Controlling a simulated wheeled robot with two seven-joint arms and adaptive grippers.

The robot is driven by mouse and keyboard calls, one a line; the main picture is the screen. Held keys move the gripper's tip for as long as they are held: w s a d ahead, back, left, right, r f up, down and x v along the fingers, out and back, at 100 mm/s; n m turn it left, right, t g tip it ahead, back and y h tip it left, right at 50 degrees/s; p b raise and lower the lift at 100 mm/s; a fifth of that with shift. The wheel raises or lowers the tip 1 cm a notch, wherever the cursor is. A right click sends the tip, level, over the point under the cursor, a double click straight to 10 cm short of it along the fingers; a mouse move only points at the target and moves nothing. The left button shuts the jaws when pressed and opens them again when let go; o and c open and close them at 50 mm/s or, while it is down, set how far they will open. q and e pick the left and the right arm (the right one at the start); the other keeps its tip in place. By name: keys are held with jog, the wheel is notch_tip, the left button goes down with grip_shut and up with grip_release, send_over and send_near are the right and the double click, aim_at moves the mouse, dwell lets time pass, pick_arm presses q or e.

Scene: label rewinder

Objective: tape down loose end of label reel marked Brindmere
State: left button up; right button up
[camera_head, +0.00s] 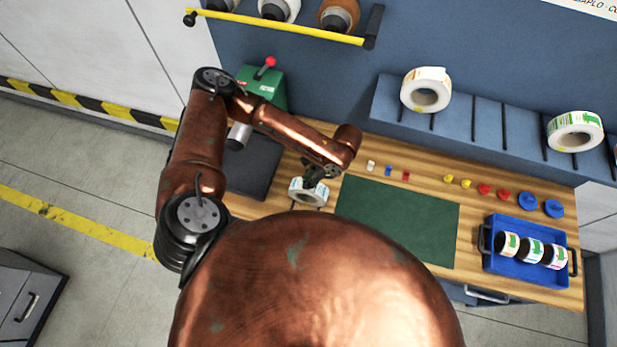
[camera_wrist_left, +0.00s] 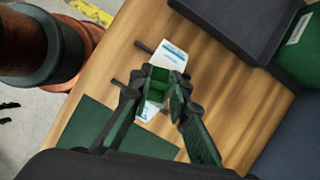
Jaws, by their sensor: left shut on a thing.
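A white label reel with blue print (camera_head: 308,193) is at the left part of the wooden workbench, beside the green mat. My left gripper (camera_head: 315,178) is over this reel with its fingers pointing down. In the left wrist view the fingers (camera_wrist_left: 160,88) are shut on the reel (camera_wrist_left: 172,56), whose white and blue surface shows on both sides of the fingertips. The fingers hide its middle. The name on the reel is too small to read, and I cannot make out a loose end or tape. My right gripper is not in view.
The green mat (camera_head: 398,218) is clear. Small coloured pieces (camera_head: 485,191) line the bench behind it. A blue crate (camera_head: 490,267) at the right holds three reels. Other reels (camera_head: 426,90) sit on the rear rack. A green machine (camera_head: 262,84) stands at the back left.

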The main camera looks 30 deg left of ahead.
pick_arm(q)
jog(key=shift+f, duration=0.2)
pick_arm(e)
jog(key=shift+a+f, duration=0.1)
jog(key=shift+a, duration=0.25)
pick_arm(q)
jog(key=shift+f, duration=0.3)
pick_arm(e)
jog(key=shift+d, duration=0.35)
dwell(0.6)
pick_arm(q)
jog(key=o, duration=0.8)
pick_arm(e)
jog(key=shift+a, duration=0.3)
pick_arm(q)
jog(key=v, duration=1.2)
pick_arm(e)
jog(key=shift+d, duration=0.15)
